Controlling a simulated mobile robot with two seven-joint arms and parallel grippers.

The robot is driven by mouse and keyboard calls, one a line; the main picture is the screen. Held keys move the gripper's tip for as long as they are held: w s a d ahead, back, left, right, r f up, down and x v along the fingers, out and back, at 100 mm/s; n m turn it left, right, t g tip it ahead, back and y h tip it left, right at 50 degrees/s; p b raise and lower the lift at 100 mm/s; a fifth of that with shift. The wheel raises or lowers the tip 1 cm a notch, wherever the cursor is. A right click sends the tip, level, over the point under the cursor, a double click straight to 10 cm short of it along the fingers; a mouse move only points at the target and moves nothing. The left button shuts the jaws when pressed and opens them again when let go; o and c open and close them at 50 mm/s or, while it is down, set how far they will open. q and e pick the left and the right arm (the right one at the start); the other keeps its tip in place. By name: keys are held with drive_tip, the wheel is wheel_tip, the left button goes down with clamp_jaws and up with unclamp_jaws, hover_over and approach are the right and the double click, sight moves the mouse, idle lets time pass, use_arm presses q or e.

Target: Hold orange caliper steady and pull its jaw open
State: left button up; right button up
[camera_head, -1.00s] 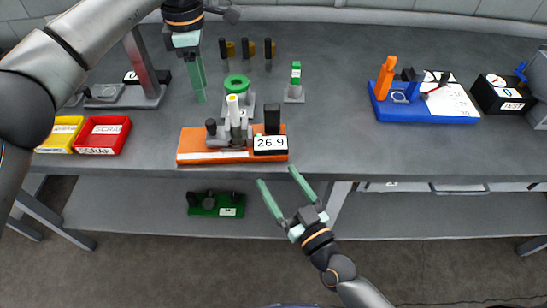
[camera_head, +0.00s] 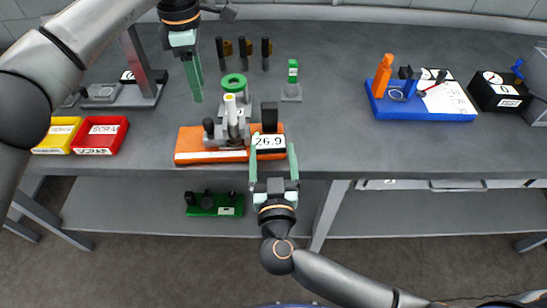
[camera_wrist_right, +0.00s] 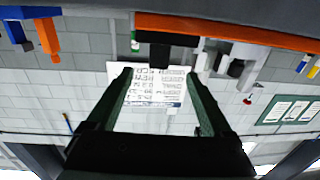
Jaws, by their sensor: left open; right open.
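The orange caliper (camera_head: 190,145) lies on the bench near its front edge. It carries grey upright jaw parts (camera_head: 232,122), a black block (camera_head: 269,117) at its right and a display (camera_head: 268,142) reading 26.9. My right gripper (camera_head: 273,153) is open at the front edge, its fingers on either side of the display end; contact is unclear. In the right wrist view, the orange base (camera_wrist_right: 230,30) and black block (camera_wrist_right: 160,52) show beyond the open fingers (camera_wrist_right: 158,78). My left gripper (camera_head: 194,80) is open and empty above the bench, behind and left of the caliper.
A green ring part (camera_head: 234,80) stands close behind the caliper. Red (camera_head: 101,138) and yellow (camera_head: 57,137) bins sit to the left. A blue fixture (camera_head: 425,108) stands to the right, with clear bench between. A green device (camera_head: 214,205) lies on the lower shelf.

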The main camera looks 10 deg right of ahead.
sight(270, 119)
drive_tip(key=w, duration=0.3)
drive_tip(key=w+d, duration=0.1)
drive_tip(key=w, duration=0.7)
drive_tip(key=shift+d, duration=0.15)
drive_tip(key=shift+s, duration=0.1)
clamp_jaws()
idle(0.8)
